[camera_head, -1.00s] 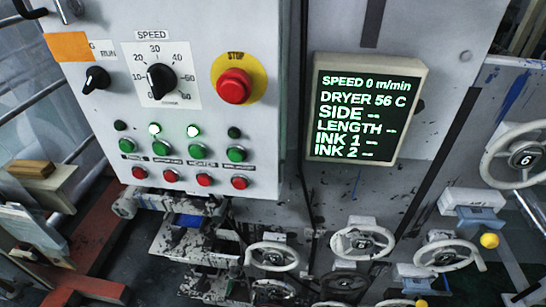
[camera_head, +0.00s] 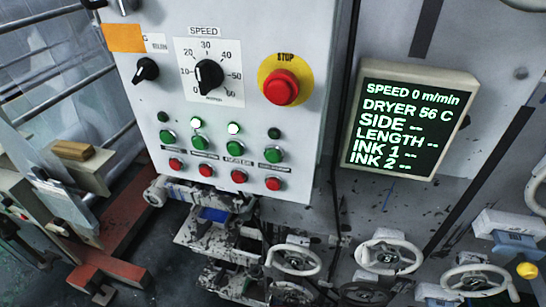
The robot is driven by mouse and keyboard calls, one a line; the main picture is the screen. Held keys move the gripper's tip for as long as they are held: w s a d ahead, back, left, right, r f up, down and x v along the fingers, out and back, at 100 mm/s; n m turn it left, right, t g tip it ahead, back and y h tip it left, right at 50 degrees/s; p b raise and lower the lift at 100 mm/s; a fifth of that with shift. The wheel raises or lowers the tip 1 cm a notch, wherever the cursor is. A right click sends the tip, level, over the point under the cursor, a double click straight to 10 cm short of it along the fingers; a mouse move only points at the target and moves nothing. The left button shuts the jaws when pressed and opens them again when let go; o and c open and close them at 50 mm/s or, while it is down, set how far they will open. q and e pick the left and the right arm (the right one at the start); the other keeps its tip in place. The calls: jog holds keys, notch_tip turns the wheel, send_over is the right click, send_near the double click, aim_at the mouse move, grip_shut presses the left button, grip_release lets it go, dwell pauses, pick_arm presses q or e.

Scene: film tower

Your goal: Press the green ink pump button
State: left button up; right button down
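A row of several green buttons is on the grey control panel (camera_head: 322,60), left of the screen. From the left they are the first green button (camera_head: 167,136), the second (camera_head: 199,143), the third (camera_head: 235,149) and the rightmost (camera_head: 273,155). The small labels below them are too blurred to tell surely which one is the ink pump. The lamps above the second (camera_head: 196,122) and third (camera_head: 233,128) are lit; the outer two lamps are dark. Neither of my grippers is in view.
Red buttons (camera_head: 239,177) sit just below the green ones. The screen (camera_head: 409,118) reads ink 1 and ink 2 as dashes. Handwheels (camera_head: 389,256) stand out below.

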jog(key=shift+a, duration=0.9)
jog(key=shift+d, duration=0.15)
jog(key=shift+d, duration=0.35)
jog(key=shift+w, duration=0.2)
